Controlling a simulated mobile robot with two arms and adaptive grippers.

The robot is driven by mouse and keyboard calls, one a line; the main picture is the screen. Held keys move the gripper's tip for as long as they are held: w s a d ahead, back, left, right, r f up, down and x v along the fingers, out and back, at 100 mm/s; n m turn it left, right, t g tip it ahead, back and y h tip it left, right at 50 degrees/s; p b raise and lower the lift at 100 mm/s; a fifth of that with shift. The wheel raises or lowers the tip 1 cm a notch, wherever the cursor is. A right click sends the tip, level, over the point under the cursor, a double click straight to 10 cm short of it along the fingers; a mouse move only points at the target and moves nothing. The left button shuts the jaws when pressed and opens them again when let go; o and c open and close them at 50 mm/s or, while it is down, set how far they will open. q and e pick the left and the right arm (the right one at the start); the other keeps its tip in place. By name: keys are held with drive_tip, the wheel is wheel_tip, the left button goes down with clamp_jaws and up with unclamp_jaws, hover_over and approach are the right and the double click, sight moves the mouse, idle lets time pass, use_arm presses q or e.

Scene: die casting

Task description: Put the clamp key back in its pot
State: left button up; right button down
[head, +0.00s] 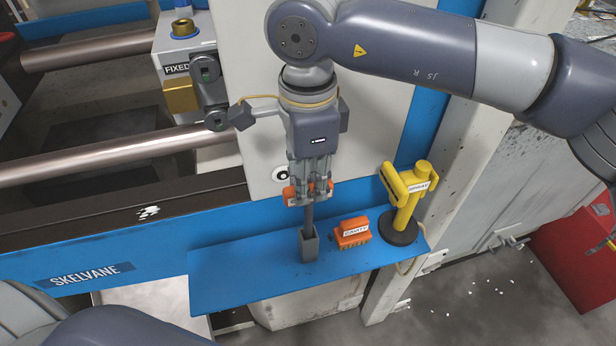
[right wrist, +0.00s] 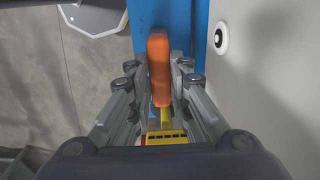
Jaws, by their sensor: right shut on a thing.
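The clamp key has an orange handle (head: 292,195) and a grey shaft (head: 309,217). My right gripper (head: 314,190) points down and is shut on the handle. The handle also shows between the fingers in the right wrist view (right wrist: 160,72). The shaft hangs upright, and its lower end meets the mouth of the grey square pot (head: 309,246) in the head view. How deep it sits is hidden by the pot wall. The pot stands on the blue shelf (head: 235,277). My left gripper is out of view.
An orange brush (head: 351,233) lies on the shelf just right of the pot. A yellow tool on a dark round base (head: 401,228) stands at the shelf's right end. A pale machine panel (head: 250,130) rises close behind the gripper. The shelf's left part is clear.

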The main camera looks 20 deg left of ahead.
drive_tip(key=c, duration=1.4)
unclamp_jaws()
